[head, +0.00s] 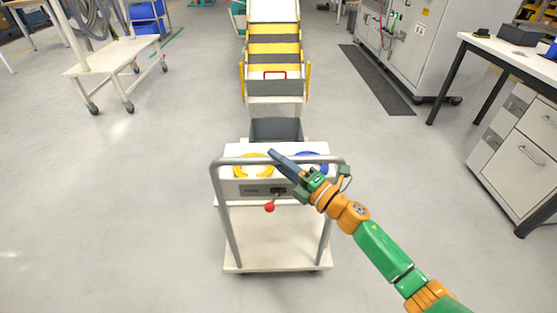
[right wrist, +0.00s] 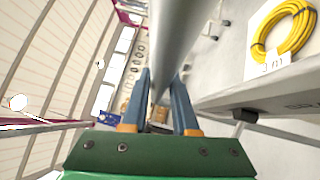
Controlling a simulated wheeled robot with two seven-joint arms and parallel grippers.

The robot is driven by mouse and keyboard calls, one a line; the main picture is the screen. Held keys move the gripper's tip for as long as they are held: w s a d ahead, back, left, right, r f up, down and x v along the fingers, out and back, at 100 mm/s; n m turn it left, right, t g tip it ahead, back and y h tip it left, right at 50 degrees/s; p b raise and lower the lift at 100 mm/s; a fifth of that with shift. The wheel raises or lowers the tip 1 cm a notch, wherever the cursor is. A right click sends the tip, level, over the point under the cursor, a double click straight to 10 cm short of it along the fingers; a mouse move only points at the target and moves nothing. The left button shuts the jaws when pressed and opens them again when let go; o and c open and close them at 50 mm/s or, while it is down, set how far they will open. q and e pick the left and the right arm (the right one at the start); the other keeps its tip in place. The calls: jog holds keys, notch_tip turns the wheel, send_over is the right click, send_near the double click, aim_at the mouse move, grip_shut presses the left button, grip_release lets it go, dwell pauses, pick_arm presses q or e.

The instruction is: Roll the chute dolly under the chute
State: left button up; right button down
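The chute dolly (head: 280,250) is a white cart with a grey tube handle (head: 226,205) at its near end. It stands in front of the chute (head: 274,48), a slope with yellow and black stripes. The chute's lower end, with a red frame, is just beyond the dolly. My right gripper (head: 275,156) is at the top bar of the handle. In the right wrist view the handle bar (right wrist: 178,45) runs between and past its two blue fingers, which stand apart. I cannot see clear contact on both sides. My left gripper is not in view.
A yellow cable reel (head: 250,170) and a blue reel (head: 312,158) lie on the dolly's top, with a grey bin (head: 275,129) at its far end. A white cart (head: 115,55) stands left, grey cabinets (head: 425,45) and a desk right. Floor beside the dolly is clear.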

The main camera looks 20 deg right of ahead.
jog(key=shift+w+d+r, duration=0.15)
jog(key=shift+r, duration=0.15)
jog(key=c, duration=1)
grip_release()
jog(key=o, duration=0.3)
jog(key=shift+w+f, duration=0.1)
jog(key=shift+w, duration=0.05)
jog(key=shift+f, duration=0.1)
jog(key=shift+s+f, duration=0.1)
jog(key=shift+s, duration=0.1)
jog(key=v, duration=0.6)
jog(key=shift+s+d, duration=0.2)
jog(key=shift+s, duration=0.1)
